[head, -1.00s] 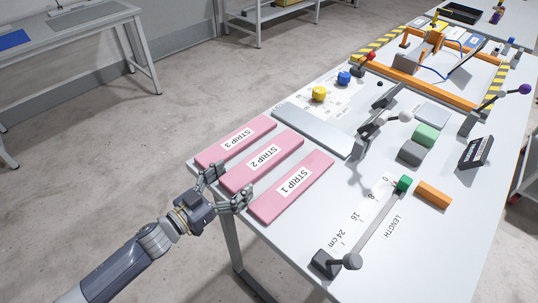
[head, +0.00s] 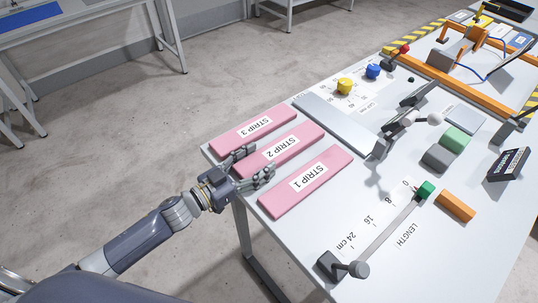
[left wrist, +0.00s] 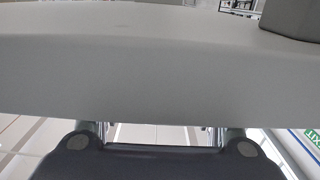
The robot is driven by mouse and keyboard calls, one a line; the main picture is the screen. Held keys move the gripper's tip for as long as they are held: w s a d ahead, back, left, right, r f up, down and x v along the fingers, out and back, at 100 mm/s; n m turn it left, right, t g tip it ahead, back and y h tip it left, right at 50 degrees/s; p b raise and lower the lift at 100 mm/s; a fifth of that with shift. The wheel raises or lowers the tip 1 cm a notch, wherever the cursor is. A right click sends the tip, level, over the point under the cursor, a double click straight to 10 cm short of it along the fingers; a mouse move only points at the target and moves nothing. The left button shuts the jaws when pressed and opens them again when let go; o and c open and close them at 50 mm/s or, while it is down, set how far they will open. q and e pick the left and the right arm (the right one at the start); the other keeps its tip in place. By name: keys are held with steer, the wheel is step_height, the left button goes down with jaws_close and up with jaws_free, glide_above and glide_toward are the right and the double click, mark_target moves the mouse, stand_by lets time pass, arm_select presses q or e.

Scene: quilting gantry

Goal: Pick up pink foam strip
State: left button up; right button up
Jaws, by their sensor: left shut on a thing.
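Three pink foam strips lie side by side on the white table's near left corner: STRIP 1 (head: 318,182), STRIP 2 (head: 302,137) and STRIP 3 (head: 271,121), each with a white label. My left gripper (head: 252,165) is at the near left end of STRIP 2, one finger on each long side, shut on it. The fingers hide part of that end. STRIP 2 looks flat on the table; any lift cannot be told. In the left wrist view a pale grey band fills the middle and hides most of the fingers. My right gripper is not in view.
A grey plate (head: 335,122) lies beyond the strips.

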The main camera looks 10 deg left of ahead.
arm_select(q)
steer(key=shift+r, duration=0.35)
steer(key=r, duration=0.2)
steer(key=shift+s+d+r, duration=0.1)
steer(key=shift+s+r, duration=0.15)
steer(key=shift+r, duration=0.15)
steer(key=s+d+r+b, duration=0.1)
steer(key=s+d+b, duration=0.1)
steer(key=s, duration=1.3)
steer(key=shift+d+r, duration=0.3)
steer(key=shift+d, duration=0.15)
steer(key=shift+s, duration=0.1)
steer(key=a+r+n+t+y, duration=0.1)
steer(key=a+n+t+y, duration=0.2)
steer(key=a+n+y, duration=0.4)
steer(key=shift+w+a+n+t+y, duration=0.3)
steer(key=shift+w+a+t+y, duration=0.15)
steer(key=shift+y, duration=1.55)
